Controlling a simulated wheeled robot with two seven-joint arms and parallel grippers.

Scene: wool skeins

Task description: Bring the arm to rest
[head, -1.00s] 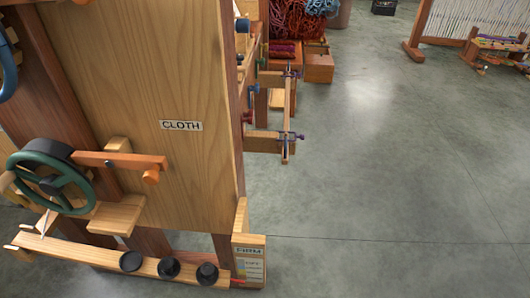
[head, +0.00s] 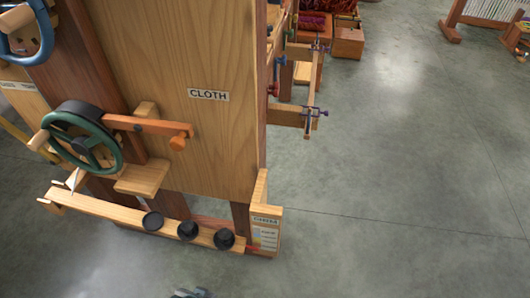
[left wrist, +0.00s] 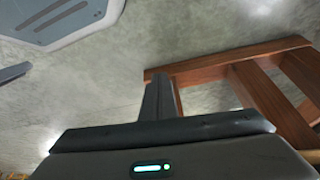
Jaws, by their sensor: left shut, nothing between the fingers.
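My left gripper (head: 190,293) just shows at the bottom edge of the head view, over the bare floor in front of the wooden machine. In the left wrist view its dark fingers (left wrist: 160,97) are together, with nothing held between them. Below them is the gripper body with a lit green strip. Most of the left arm is out of the head view. My right gripper is in neither view.
The wooden machine with a CLOTH label (head: 208,94) stands left of centre. It has a green handwheel (head: 82,140) and a low rail (head: 110,209) with black knobs. A wooden frame (left wrist: 225,62) shows in the left wrist view. Floor (head: 410,170) on the right is clear.

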